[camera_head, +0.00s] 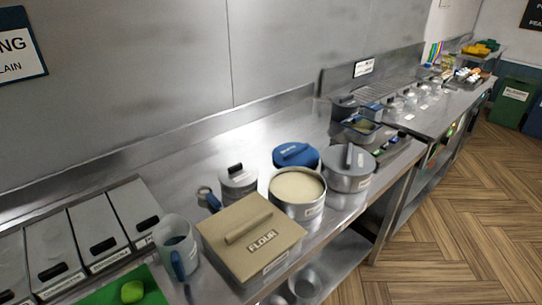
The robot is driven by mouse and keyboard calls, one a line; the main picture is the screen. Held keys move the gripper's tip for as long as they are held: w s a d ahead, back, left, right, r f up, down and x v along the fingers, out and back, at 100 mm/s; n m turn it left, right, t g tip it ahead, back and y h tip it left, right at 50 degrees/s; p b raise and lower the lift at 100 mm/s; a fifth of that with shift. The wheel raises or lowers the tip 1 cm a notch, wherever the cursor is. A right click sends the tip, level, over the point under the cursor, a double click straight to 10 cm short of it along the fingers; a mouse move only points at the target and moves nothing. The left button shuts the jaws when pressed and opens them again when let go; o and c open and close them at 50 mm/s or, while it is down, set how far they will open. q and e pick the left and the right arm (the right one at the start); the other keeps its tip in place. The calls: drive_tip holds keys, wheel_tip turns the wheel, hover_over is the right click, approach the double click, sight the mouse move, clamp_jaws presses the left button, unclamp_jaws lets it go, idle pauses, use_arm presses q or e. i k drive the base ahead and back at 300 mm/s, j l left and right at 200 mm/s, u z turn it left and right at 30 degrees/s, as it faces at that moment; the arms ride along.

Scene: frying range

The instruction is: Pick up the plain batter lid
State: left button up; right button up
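I cannot tell for certain which lid is the plain batter lid, because the small labels are unreadable. An open metal pot (311,211) of cream-coloured contents stands on the steel counter. Right behind it on the right is a grey pot (346,182) with a grey lid (359,159) on top, which has a dark upright handle. A blue lid (295,154) shows behind the open pot. A smaller grey pot with a lid (237,176) and dark knob stands to the left. Neither of my grippers is in view.
A tan box marked FLOUR (236,225) stands at the counter's front edge. A grey jug (179,244) with a blue handle and several grey lidded bins (97,222) are left of it. A green board (150,286) holds a green item. The counter's back strip is clear.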

sight(291, 154)
drive_tip(key=i+l+u, duration=0.25)
drive_tip(key=l, duration=0.15)
drive_tip(key=l+u, duration=0.25)
drive_tip(key=i+l+u, duration=0.1)
drive_tip(key=l+u, duration=0.15)
drive_tip(key=l, duration=0.3)
